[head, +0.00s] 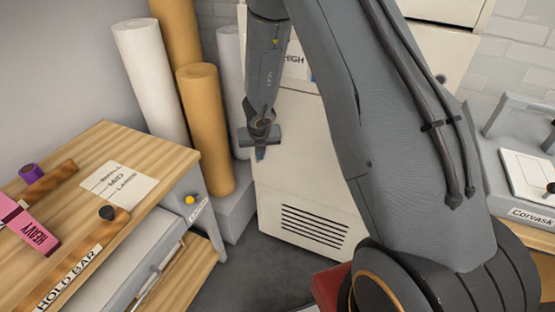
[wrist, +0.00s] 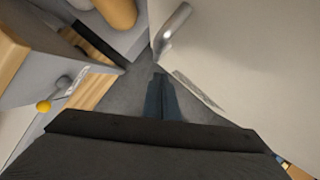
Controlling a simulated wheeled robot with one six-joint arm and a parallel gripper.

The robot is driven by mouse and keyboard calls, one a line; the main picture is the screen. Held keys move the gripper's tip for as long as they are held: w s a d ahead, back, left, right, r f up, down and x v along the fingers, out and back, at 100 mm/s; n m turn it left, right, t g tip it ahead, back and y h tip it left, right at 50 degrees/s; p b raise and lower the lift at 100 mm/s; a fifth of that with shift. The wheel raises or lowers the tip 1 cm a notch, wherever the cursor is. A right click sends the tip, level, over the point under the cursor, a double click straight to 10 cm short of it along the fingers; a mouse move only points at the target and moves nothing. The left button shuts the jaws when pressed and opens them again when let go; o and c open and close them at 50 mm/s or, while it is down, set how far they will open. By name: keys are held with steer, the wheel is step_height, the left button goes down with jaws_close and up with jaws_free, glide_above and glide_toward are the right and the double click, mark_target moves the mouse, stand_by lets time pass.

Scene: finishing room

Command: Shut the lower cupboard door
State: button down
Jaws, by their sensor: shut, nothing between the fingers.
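The lower cupboard door (head: 305,185) is a cream panel with dark vent slots near its bottom, standing behind my arm. It fills the right side of the wrist view (wrist: 260,60), with a metal handle (wrist: 173,30) near its left edge. My arm hides part of the cupboard, and I cannot tell how far the door stands from its frame. My gripper (head: 260,154) is shut and empty, pointing down in front of the panel's upper left part. In the wrist view its fingers (wrist: 159,85) are together, left of the panel; contact is unclear.
A wooden bench (head: 120,140) with a yellow knob (head: 190,199) stands at left, near the gripper. White (head: 150,80) and tan rolls (head: 207,125) stand behind it. A grey machine (head: 520,160) is at right. Grey floor (head: 245,270) shows between bench and cupboard.

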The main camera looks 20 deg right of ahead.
steer(key=s+a+r+n+y+p, duration=0.35)
steer(key=s+r+n, duration=1.05)
steer(key=r+n, duration=0.5)
steer(key=s+d+r+n+g+h+b, duration=0.1)
steer(key=s+d+n+g+h, duration=0.1)
steer(key=s+n, duration=1.2)
steer(key=d+n+g, duration=0.1)
steer(key=d+n, duration=0.1)
steer(key=n, duration=0.3)
steer(key=shift+s+d+h, duration=0.15)
steer(key=shift+d+h, duration=0.1)
steer(key=shift+h, duration=0.1)
steer(key=shift+r, duration=0.1)
